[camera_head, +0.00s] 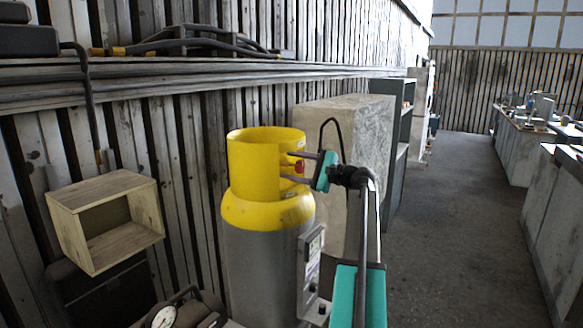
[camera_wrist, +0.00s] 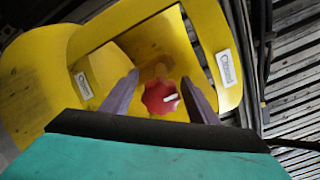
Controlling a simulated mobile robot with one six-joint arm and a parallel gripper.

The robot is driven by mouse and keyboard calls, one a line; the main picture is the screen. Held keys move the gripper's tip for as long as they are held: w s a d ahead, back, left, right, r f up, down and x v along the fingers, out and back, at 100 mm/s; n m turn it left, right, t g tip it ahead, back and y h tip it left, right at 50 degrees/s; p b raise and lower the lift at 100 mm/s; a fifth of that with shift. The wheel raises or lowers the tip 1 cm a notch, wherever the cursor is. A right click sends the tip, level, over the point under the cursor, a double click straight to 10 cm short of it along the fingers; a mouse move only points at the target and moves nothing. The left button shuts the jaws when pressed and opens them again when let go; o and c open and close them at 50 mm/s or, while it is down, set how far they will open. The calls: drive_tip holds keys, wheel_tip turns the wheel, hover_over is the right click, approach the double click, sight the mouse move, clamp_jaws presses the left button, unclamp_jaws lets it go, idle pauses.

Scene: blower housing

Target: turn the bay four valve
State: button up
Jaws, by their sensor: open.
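The valve is a red lobed knob (camera_head: 300,168) inside the yellow collar (camera_head: 252,150) of a grey gas cylinder (camera_head: 262,262). In the wrist view the red knob (camera_wrist: 160,99) has a short white mark pointing right. My gripper (camera_head: 284,166) reaches in through the collar's opening from the right. In the wrist view my gripper (camera_wrist: 160,77) is open, one finger on each side of the knob, with a visible gap to both. Whether the fingertips are level with the knob in depth is hard to tell.
White labels (camera_wrist: 228,68) are on the collar. A wooden box (camera_head: 105,220) hangs on the left wall, with a gauge (camera_head: 163,317) below. A pale block (camera_head: 345,125) stands behind the cylinder. The floor (camera_head: 450,220) to the right is clear, up to benches (camera_head: 560,210).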

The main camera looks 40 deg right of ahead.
drive_tip(key=b+v, duration=0.4)
drive_tip(key=v, duration=1)
idle(0.6)
